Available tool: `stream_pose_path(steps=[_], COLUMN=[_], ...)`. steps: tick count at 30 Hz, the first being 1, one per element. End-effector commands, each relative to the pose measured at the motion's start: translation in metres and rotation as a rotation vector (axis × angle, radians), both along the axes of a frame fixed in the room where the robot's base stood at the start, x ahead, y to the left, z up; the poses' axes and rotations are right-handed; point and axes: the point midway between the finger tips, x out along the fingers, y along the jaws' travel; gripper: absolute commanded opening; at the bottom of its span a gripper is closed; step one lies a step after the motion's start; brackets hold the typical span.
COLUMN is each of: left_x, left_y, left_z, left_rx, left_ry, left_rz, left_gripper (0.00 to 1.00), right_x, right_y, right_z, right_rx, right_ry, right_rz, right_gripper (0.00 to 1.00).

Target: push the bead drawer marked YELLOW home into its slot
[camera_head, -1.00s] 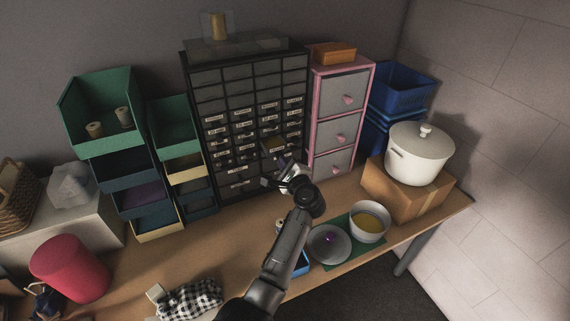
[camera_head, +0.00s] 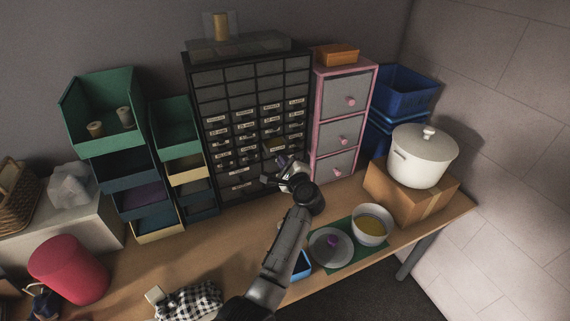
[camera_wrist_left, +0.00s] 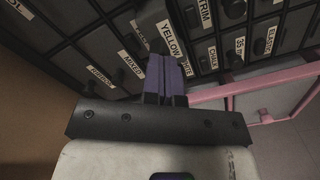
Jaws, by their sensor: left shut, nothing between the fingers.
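The bead drawer marked YELLOW (camera_wrist_left: 172,42) shows in the left wrist view, straight ahead of my fingertips, with its label partly beside them. In the head view a drawer (camera_head: 272,145) stands out from the lower right of the black cabinet (camera_head: 248,110); its label is too small to read there. My left gripper (camera_head: 283,162) is just below and in front of that drawer. In the left wrist view its purple-padded fingers (camera_wrist_left: 165,76) are shut together and empty, close to the drawer front. Whether they touch it I cannot tell. My right gripper is not in view.
A pink drawer tower (camera_head: 341,125) stands right of the cabinet, and green and blue stacked bins (camera_head: 103,115) stand left. A white pot (camera_head: 422,157) sits on a cardboard box. A bowl (camera_head: 370,225) and lid (camera_head: 330,247) lie on a green mat near my arm.

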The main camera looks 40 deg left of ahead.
Motion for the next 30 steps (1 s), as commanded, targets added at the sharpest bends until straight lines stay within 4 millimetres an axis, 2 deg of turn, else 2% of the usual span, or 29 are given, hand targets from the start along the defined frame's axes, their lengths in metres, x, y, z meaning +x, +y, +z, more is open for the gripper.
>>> stream_pose_path(steps=[30], left_x=[0.009], left_y=[0.018], left_z=[-0.001], left_rx=[-0.001], left_ry=[0.0], left_rz=[0.001], left_gripper=[0.0], right_x=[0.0], right_y=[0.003], right_z=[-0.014], right_rx=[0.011], right_ry=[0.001], right_rz=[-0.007], right_gripper=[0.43])
